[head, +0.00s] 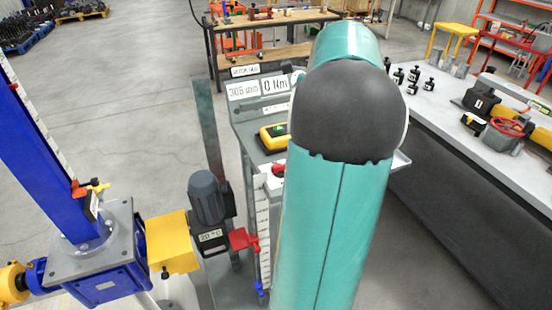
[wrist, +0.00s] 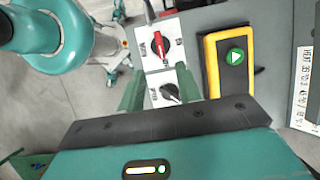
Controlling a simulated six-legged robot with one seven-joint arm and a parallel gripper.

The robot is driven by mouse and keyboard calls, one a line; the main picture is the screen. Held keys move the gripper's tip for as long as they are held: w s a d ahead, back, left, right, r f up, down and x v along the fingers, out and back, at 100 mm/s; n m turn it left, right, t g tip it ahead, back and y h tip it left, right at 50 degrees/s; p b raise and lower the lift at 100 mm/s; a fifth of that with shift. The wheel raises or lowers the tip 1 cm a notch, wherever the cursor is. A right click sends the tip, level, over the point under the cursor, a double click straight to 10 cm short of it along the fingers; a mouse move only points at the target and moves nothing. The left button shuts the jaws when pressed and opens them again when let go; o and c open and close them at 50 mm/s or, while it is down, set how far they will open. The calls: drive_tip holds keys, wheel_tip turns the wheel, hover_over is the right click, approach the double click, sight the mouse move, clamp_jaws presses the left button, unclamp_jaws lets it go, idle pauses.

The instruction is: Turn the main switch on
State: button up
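A white switch plate (wrist: 152,62) in the wrist view carries a red rotary knob (wrist: 160,47) above a black rotary knob (wrist: 169,92). The lettering beside them is too small to read surely, so I cannot tell which is marked main. In the head view a bit of the red knob (head: 278,169) shows beside my arm. My gripper (wrist: 159,88) is open and empty, its two green fingers apart on either side of the plate's lower part, around the black knob in the picture. Contact cannot be told. In the head view my arm hides the gripper.
A yellow box with a green button (wrist: 235,57) sits right of the plate; it also shows in the head view (head: 273,138). Displays (head: 258,87) read 305 mm and 0 Nm. A blue screw jack (head: 95,250) and motor (head: 207,197) stand left, a workbench (head: 480,140) right.

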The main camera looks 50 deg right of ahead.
sight(281, 164)
drive_tip(key=x, duration=1.2)
drive_tip(key=shift+s+f, duration=0.1)
drive_tip(key=shift+f, duration=0.1)
clamp_jaws()
